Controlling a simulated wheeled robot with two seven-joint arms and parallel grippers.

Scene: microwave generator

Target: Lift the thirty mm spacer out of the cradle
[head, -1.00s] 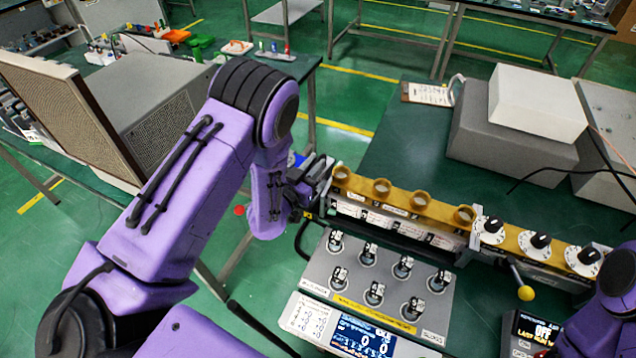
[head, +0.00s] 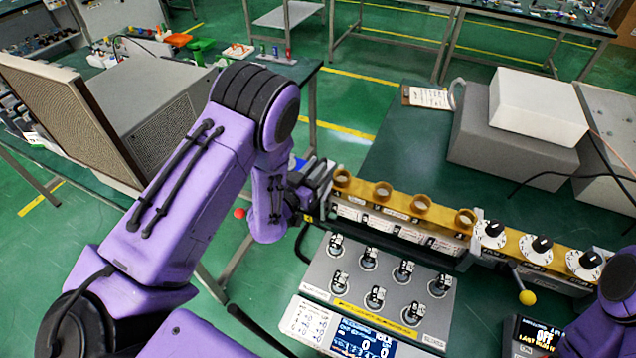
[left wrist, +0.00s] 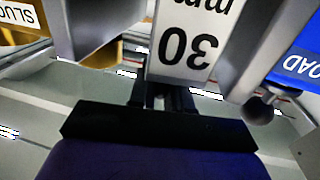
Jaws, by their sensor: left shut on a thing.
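The thirty mm spacer (left wrist: 188,45) fills the middle of the left wrist view, a pale block with an upside-down label reading "30 mm". My left gripper (head: 322,188) is at the left end of the brass-coloured row in the head view. In the left wrist view its two grey fingers stand on either side of the spacer, shut on it. The gripper hides most of the spacer and the cradle in the head view, so I cannot tell whether the spacer still touches the cradle. My right gripper is out of view.
A brass-coloured rail with several rings (head: 421,202) runs right from my left gripper. In front stands a grey panel of switches (head: 375,297) with a display. A yellow-knobbed lever (head: 527,298) and dials (head: 538,248) are farther right. Grey and white boxes (head: 540,105) stand behind.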

